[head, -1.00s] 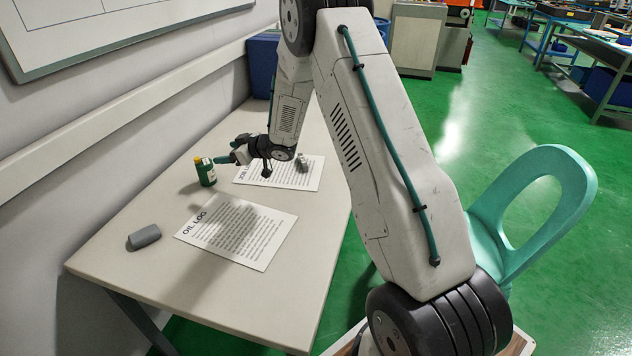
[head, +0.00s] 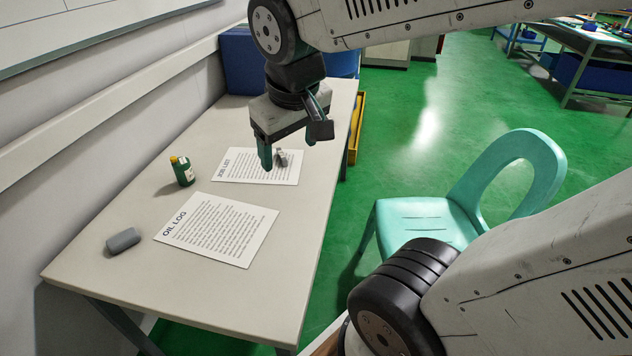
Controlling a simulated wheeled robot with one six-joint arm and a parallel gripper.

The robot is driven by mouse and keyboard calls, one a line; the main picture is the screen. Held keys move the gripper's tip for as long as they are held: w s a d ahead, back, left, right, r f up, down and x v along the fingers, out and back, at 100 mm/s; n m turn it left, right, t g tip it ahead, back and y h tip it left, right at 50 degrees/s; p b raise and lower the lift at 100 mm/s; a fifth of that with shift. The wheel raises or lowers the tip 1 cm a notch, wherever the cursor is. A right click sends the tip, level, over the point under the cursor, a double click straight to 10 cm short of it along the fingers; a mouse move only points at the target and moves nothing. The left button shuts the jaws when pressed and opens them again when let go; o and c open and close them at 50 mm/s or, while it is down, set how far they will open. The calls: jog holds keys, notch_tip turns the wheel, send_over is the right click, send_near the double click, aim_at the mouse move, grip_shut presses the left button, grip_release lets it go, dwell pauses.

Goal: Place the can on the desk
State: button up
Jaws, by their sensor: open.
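The can (head: 182,171) is small and dark green with a yellow cap and a pale label. It stands on the desk (head: 120,285), left of the job list sheet and close to the wall side. My gripper (head: 291,148) hangs over the desk to the right of the can, clear of it. Its green-tipped fingers are apart and nothing shows held between them. One finger overlaps the job list in the picture.
The oil log sheet (head: 215,228) and job list (head: 238,172) lie on the desk. A small grey object (head: 282,157) is on the job list. A grey cylinder (head: 123,241) lies near the left edge. A teal chair (head: 430,222) stands to the right.

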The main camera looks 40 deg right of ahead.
jog(key=s+a+g+y, duration=0.1)
jog(key=s+a+g, duration=0.1)
jog(key=s, duration=0.7)
jog(key=shift+s+a+f, duration=0.35)
jog(key=shift+a+f, duration=0.1)
jog(key=shift+a, duration=0.05)
